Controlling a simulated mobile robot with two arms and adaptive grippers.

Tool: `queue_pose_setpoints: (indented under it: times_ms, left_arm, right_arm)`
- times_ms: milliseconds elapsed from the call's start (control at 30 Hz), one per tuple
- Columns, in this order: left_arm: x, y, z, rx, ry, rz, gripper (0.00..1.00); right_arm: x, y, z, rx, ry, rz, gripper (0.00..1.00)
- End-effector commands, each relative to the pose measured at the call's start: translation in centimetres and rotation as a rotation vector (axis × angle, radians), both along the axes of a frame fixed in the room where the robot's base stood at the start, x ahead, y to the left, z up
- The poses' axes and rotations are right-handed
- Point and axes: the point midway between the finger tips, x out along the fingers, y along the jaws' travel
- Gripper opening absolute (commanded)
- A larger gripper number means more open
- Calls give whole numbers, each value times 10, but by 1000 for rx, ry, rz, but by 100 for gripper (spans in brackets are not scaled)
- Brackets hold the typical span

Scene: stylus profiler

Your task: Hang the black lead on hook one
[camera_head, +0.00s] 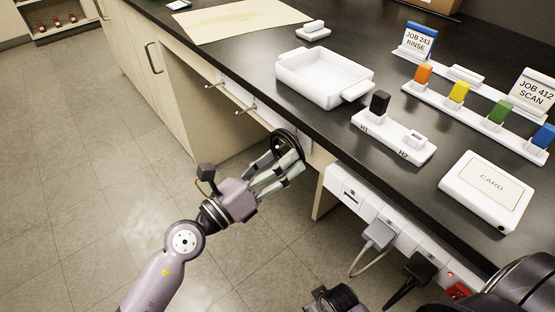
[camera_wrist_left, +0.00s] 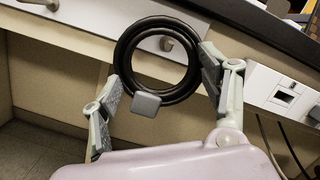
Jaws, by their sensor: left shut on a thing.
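The black lead (camera_head: 288,136) is a round coil. It also shows in the left wrist view (camera_wrist_left: 124,62), with a small grey block at its lower edge. My left gripper (camera_head: 277,168) is shut on the coil, below the bench's front edge. Metal hooks stick out under that edge: one farther left (camera_head: 212,86) and one nearer the gripper (camera_head: 245,110). In the wrist view a hook (camera_wrist_left: 167,43) shows through the coil's opening; I cannot tell whether the coil is around it or in front of it. No hook number is readable. A dark part of mine (camera_head: 338,299) shows at the bottom edge; its jaws cannot be made out.
On the black bench stand a white tray (camera_head: 291,72), a white holder (camera_head: 420,148) marked H1 and H2 with a black block, a card box (camera_head: 462,208), and coloured blocks on a rack. A socket strip (camera_head: 345,190) with plugs runs along the front edge, right of the gripper.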

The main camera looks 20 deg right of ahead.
Motion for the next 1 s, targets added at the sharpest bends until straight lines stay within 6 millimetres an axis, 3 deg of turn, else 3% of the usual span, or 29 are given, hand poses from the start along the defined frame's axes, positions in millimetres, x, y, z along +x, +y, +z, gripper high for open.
queue_pose_setpoints:
  times_ms: [167,200,533,1000]
  left_arm:
    - [0,0,0,0,0,0,19]
    - [0,0,0,0,0,0,70]
    - [0,0,0,0,0,0,92]
    - [0,0,0,0,1,0,89]
  right_arm:
    - [-2,-1,0,-2,5,0,40]
    - [-2,-1,0,-2,5,0,40]
    - [-3,-2,-1,-3,8,-1,40]
    - [-3,-2,-2,-3,7,-1,40]
